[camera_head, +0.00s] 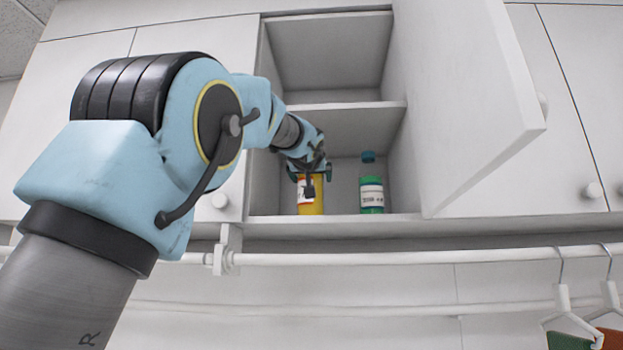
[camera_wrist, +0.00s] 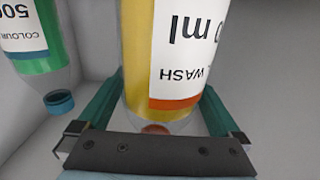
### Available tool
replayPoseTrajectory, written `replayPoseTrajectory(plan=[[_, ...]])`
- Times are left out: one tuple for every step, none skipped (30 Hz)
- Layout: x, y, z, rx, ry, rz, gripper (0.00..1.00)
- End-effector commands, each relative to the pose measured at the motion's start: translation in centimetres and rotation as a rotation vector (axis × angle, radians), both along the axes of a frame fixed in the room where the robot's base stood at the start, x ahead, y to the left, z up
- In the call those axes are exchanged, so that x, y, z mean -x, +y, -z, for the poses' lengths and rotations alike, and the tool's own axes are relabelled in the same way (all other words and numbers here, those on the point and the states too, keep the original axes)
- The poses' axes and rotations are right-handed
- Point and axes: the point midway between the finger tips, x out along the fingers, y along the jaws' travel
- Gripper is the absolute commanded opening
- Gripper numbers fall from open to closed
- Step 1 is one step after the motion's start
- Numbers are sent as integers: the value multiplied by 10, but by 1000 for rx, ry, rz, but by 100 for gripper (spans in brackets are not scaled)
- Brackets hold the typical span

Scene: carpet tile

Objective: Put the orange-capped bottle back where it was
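The orange-capped bottle (camera_head: 311,195) is yellow with a white label and stands on the lower shelf of the open cupboard, at the left. In the wrist view its yellow body (camera_wrist: 138,60) fills the space between my fingers, and its orange cap (camera_wrist: 155,128) shows just in front of my gripper's palm. My gripper (camera_wrist: 163,100) has one teal finger on each side of the bottle, closed up against it. In the head view my gripper (camera_head: 308,172) reaches into the compartment and hides the bottle's top.
A green bottle (camera_head: 371,193) with a teal cap stands to the right on the same shelf; it also shows in the wrist view (camera_wrist: 45,62). The cupboard door (camera_head: 465,110) hangs open on the right. A white rail (camera_head: 400,257) with hangers runs below. The upper compartment is empty.

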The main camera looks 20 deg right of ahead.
Motion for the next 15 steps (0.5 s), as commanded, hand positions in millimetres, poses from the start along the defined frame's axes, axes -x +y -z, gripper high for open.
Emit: replayPoseTrajectory(plan=[[0, 0, 0, 0, 0, 0, 100], [0, 0, 0, 0, 0, 0, 100], [0, 0, 0, 0, 0, 0, 100], [0, 0, 0, 0, 0, 0, 100], [0, 0, -1, 0, 0, 0, 100], [0, 0, -2, 0, 0, 0, 100], [0, 0, -3, 0, 0, 0, 100], [1, 0, -3, 0, 0, 1, 100], [4, 1, 0, 1, 0, 2, 100], [7, 3, 1, 2, -1, 2, 100], [10, 5, 1, 2, -1, 2, 100], [15, 6, 2, 3, -2, 4, 100], [19, 8, 3, 3, -2, 4, 100], [22, 11, 3, 3, -2, 3, 100], [28, 15, 4, 5, -2, 5, 100]])
